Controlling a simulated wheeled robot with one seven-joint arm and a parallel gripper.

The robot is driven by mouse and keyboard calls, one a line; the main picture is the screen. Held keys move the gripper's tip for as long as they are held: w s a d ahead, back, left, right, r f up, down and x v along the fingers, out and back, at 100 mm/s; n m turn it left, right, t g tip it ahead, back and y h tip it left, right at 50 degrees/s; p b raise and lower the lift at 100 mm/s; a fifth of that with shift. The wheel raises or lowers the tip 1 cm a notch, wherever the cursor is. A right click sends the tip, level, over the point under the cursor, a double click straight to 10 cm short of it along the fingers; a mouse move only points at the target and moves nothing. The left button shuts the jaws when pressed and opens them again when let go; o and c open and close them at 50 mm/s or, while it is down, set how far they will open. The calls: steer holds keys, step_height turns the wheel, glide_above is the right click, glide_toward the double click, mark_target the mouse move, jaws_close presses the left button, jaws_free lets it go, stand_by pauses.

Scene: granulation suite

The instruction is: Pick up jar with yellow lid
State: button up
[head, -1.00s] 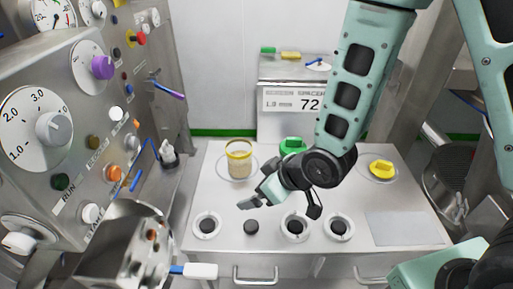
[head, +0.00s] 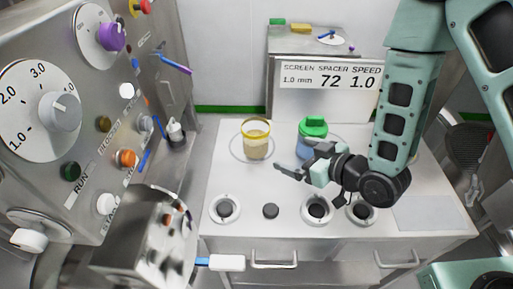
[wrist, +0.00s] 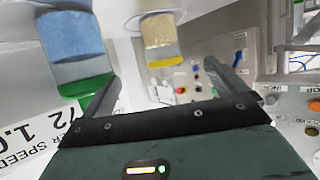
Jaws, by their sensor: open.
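A clear jar with a yellow rim (head: 256,140) and pale contents stands upright on a round mark on the steel counter (head: 226,180). I cannot tell whether a lid closes it. A blue jar with a green lid (head: 313,143) stands to its right. My gripper (head: 288,170) is open and empty, pointing left, in front of the two jars and apart from the yellow-rimmed one. In the wrist view, which is upside down, the yellow-rimmed jar (wrist: 162,40) lies beyond and between the fingers (wrist: 175,78). The blue jar (wrist: 72,45) is by the left finger.
A control panel (head: 85,150) with dials and buttons stands on the left. Several round ports (head: 225,210) line the counter's front. A metal box with a sign (head: 330,75) stands behind. A bare grey mat (head: 425,212) lies at the right.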

mark_target(265, 143)
steer(key=p+x, duration=0.1)
steer(key=x, duration=0.7)
steer(key=shift+w+a+p, duration=0.15)
steer(key=shift+a+p, duration=0.15)
steer(key=shift+p, duration=0.05)
steer(key=shift+p+x, duration=0.65)
steer(key=shift+x, duration=2.6)
steer(key=shift+f, duration=0.15)
steer(key=c, duration=1.8)
step_height(265, 143, up, 10)
steer(key=shift+r+b, duration=0.1)
steer(key=shift+b, duration=0.9)
